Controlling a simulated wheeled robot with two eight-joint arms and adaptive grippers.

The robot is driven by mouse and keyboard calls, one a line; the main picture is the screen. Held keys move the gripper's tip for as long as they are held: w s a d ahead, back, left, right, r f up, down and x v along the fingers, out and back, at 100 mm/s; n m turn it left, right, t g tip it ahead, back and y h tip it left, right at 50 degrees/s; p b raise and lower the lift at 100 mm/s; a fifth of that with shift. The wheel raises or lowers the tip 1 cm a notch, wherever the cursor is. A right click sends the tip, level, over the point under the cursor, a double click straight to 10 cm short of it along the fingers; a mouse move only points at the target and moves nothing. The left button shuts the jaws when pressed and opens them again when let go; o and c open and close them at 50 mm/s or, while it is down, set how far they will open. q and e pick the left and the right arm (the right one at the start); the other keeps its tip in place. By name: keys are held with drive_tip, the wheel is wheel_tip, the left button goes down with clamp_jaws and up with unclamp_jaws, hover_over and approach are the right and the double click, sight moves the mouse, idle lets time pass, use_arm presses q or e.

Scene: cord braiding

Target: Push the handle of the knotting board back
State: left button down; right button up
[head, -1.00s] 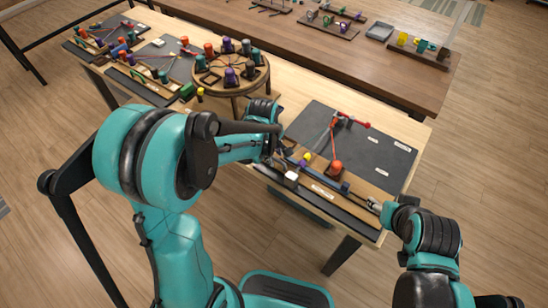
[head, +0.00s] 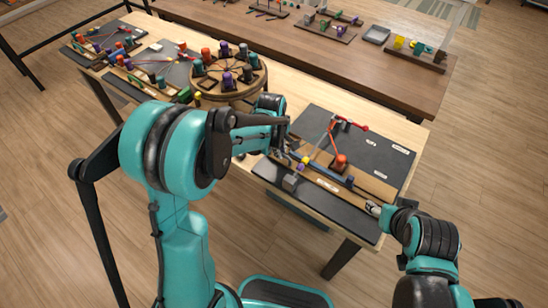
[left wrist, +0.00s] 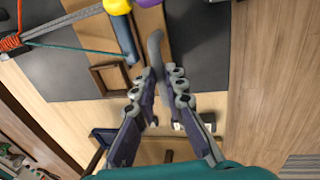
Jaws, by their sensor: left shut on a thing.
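The knotting board (head: 385,160) is a dark plate on the pale table with a wooden strip (head: 375,187) along its near side. A blue bar (head: 328,174) and an orange-red peg (head: 341,161) sit on the strip. My left gripper (head: 284,150) is at the board's left end. In the left wrist view my left gripper (left wrist: 162,75) has its fingertips closed about a grey curved handle (left wrist: 155,45) beside the blue bar. My right gripper (head: 374,208) is at the strip's right end; its fingers are too small to read.
A round stand with coloured bobbins (head: 229,75) is left of the board. More boards with pegs (head: 165,62) lie at the table's far left. A grey block (head: 290,183) is at the board's near edge. A brown bench (head: 300,52) stands behind.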

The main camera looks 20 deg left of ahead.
use_arm(q)
drive_tip(key=shift+w+r, duration=0.1)
drive_tip(key=shift+w, duration=0.1)
drive_tip(key=c, duration=1.6)
unclamp_jaws()
drive_tip(key=shift+w+d, duration=0.1)
drive_tip(key=shift+w, duration=0.05)
drive_tip(key=r, duration=0.4)
drive_tip(key=s+r, duration=0.1)
drive_tip(key=r, duration=0.2)
drive_tip(key=s+a+r, duration=0.1)
drive_tip(key=r, duration=0.3)
drive_tip(key=shift+s+r, duration=0.15)
drive_tip(key=shift+r, duration=0.15)
drive_tip(key=s+a+m+t, duration=0.1)
drive_tip(key=s+m, duration=0.3)
drive_tip(key=s, duration=0.2)
drive_tip(key=s+a+r+m+t, duration=0.1)
drive_tip(key=s+m+t, duration=0.1)
drive_tip(key=s+m, duration=0.3)
drive_tip(key=s+a+m+t, duration=0.1)
drive_tip(key=s+m+t, duration=0.1)
drive_tip(key=s+m, duration=0.3)
drive_tip(key=shift+s+a+r+y, duration=0.1)
drive_tip(key=shift+s+a+y, duration=0.1)
drive_tip(key=shift+s, duration=0.5)
drive_tip(key=shift+s+a+r+y, duration=0.1)
drive_tip(key=shift+s+y, duration=0.1)
drive_tip(key=shift+s, duration=0.5)
